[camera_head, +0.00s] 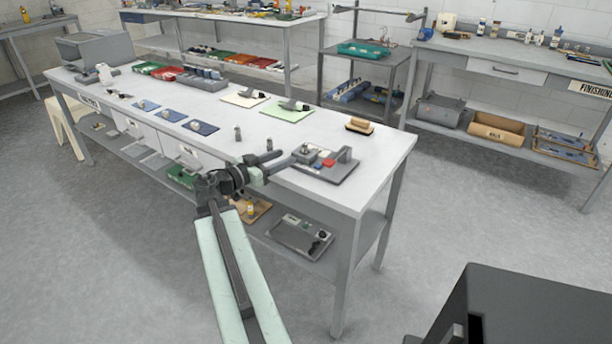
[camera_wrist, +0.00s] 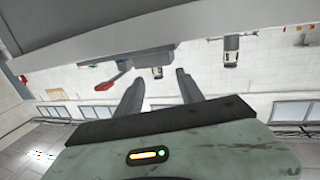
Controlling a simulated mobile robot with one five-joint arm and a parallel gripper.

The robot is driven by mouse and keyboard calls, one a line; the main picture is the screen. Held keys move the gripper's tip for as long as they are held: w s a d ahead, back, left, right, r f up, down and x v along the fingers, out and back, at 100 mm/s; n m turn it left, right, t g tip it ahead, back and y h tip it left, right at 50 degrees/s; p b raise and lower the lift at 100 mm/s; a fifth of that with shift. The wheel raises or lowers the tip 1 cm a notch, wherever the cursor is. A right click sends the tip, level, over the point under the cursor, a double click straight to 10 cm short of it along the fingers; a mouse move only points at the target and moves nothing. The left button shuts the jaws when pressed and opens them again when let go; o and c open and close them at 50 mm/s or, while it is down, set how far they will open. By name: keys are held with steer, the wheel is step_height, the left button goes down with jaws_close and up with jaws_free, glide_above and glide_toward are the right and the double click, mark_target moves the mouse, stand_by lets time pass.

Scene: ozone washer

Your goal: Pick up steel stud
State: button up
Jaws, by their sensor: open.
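Two small upright grey metal cylinders stand on the white bench, and I cannot tell which is the steel stud. The right one (camera_head: 269,145) is near the bench's front edge; the left one (camera_head: 238,133) is a little farther back. The wrist view is upside down. My gripper (camera_head: 281,160) is at the bench's front edge, close to the right cylinder. In the wrist view my gripper (camera_wrist: 160,78) has its fingers apart with nothing held.
A grey fixture board (camera_head: 336,178) with a red part is just right of my gripper. A wooden-handled brush (camera_head: 359,126) lies behind it. Light mats (camera_head: 288,115) and blue mats (camera_head: 202,127) lie farther left. The bench (camera_head: 385,150) is bare at its right end.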

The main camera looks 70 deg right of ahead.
mark_target(305, 147)
steer(key=shift+s+d+r+m+g, duration=0.3)
steer(key=shift+s+d+r, duration=0.1)
steer(key=shift+s, duration=0.25)
steer(key=x, duration=0.7)
steer(key=shift+s+d+r+p, duration=0.1)
steer(key=shift+d+r+p, duration=0.1)
steer(key=shift+d+p, duration=0.15)
jaws_close()
